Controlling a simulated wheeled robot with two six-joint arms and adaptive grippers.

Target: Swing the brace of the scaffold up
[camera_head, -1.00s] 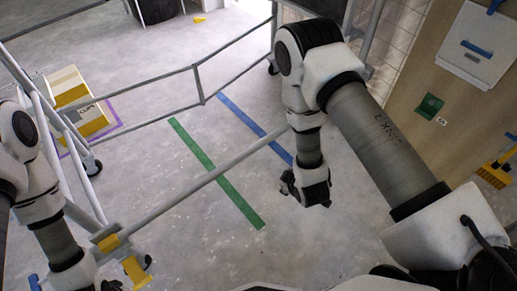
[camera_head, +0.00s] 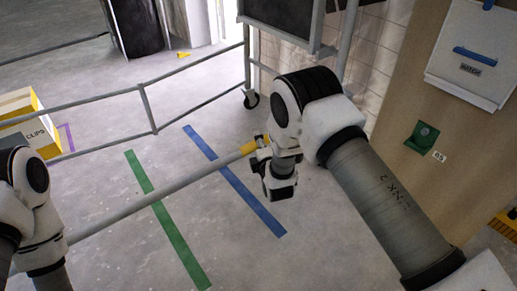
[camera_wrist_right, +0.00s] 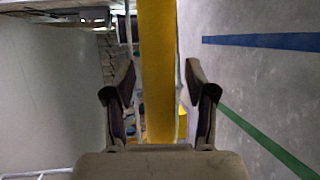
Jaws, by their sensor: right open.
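The brace (camera_head: 160,196) is a long grey bar. It slants from the lower left up to a yellow end section (camera_head: 248,147) in the head view. My right gripper (camera_head: 262,145) is at that yellow end. In the right wrist view the yellow section (camera_wrist_right: 158,60) runs between the two spread fingers of my right gripper (camera_wrist_right: 158,85), with a gap on each side. My left arm is at the left edge of the head view; its gripper is out of the picture. The brace's lower-left end is hidden behind that arm.
Thin grey rails (camera_head: 146,108) of the scaffold cross behind the brace. Green tape (camera_head: 165,215) and blue tape (camera_head: 230,180) mark the floor. A yellow and white box (camera_head: 30,125) stands at left. A wooden panel (camera_head: 425,85) is at right. Floor below the brace is open.

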